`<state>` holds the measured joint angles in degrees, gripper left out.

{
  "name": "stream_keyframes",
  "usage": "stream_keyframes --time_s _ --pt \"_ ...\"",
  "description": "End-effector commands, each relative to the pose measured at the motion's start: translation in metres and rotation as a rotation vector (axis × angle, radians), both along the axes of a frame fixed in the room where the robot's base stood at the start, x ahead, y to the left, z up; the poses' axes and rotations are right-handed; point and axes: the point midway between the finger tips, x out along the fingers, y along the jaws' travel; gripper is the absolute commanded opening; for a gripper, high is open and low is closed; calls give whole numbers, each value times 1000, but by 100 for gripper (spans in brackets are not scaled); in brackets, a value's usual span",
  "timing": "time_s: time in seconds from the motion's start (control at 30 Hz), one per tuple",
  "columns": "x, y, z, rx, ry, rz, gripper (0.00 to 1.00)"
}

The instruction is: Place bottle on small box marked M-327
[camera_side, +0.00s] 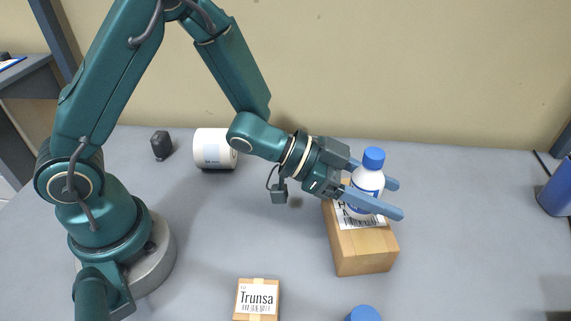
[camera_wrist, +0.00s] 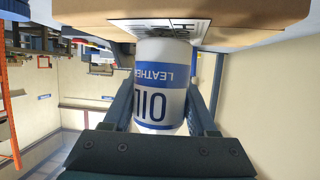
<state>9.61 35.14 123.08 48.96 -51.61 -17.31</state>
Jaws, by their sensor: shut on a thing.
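A white bottle (camera_side: 366,182) with a blue cap stands upright at the top of a small brown cardboard box (camera_side: 365,252). My gripper (camera_side: 397,199) is shut on the bottle, with a blue finger on each side of its body. In the wrist view, the bottle (camera_wrist: 163,75) shows inverted lettering, "OIL" and "LEATHER", between the fingers (camera_wrist: 162,112). Its base is at the white label of the box (camera_wrist: 85,12). I cannot tell whether it rests on the box or is just above. The label is mostly covered, so its marking is not readable.
A small box labelled Trunsa (camera_side: 257,299) sits at the front. A blue cap (camera_side: 363,314) shows at the bottom edge. A white cylinder (camera_side: 214,148) and a small dark object (camera_side: 161,146) are at the back left. A blue container (camera_side: 556,193) is at the right edge. Table right of the box is clear.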

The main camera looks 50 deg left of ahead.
Motion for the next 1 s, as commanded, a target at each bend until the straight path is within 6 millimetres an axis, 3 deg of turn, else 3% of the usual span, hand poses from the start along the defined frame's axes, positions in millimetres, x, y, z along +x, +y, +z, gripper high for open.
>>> stream_keyframes --time_s 0.47,0.5,0.53,0.57,1.0 --pt "0 0 -7 -1 -1 0 0" --pt "0 0 -6 -1 -1 0 73" --pt "0 0 -6 -1 -1 1 85" --pt "0 0 -6 -1 -1 1 88" --pt "-1 3 -1 -1 -1 3 88"
